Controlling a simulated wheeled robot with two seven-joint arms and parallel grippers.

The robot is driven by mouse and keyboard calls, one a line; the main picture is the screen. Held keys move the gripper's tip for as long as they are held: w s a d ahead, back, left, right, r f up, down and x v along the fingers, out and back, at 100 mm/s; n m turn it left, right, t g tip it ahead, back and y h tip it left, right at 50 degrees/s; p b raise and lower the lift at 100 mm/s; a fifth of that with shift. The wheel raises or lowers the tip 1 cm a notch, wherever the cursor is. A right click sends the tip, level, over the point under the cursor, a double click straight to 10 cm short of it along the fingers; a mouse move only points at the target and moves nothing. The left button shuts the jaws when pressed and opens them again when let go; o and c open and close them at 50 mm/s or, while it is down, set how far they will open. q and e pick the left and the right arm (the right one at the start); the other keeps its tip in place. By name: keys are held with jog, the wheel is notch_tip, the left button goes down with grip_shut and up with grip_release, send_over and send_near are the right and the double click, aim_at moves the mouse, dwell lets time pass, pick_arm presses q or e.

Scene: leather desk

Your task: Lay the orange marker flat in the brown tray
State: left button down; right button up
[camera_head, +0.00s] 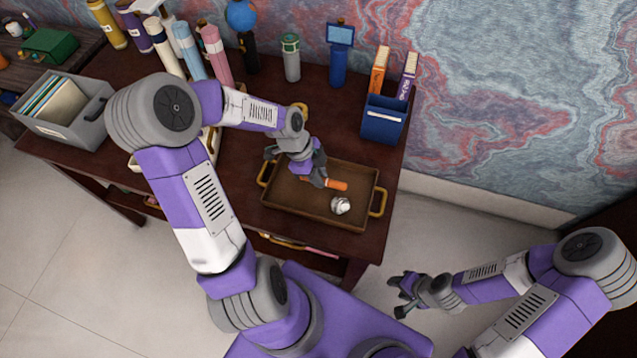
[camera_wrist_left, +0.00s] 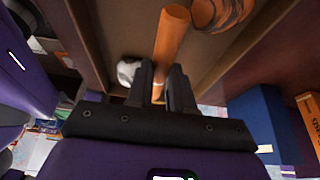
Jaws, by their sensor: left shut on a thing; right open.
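The orange marker (camera_head: 336,184) lies roughly level over the inside of the brown tray (camera_head: 290,207). In the left wrist view the marker (camera_wrist_left: 172,40) runs out from between the two dark fingers (camera_wrist_left: 167,85). I cannot tell whether it touches the tray floor. My right gripper (camera_head: 403,296) is open and empty, off the desk at the lower right.
A small white-and-grey object (camera_head: 340,205) sits in the tray, close to the marker. A grey file box (camera_head: 66,112) is at the left.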

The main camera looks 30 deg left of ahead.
pick_arm(q)
jog(key=shift+f+b, duration=0.5)
jog(key=shift+f, duration=1.3)
jog(key=shift+f, duration=0.2)
jog(key=c, duration=1)
grip_release()
jog(key=p+v, duration=0.3)
jog(key=v, duration=0.8)
jog(key=shift+p, duration=0.4)
jog(key=shift+s+a+r, duration=0.1)
jog(key=shift+a+r, duration=0.1)
jog(key=shift+r, duration=0.45)
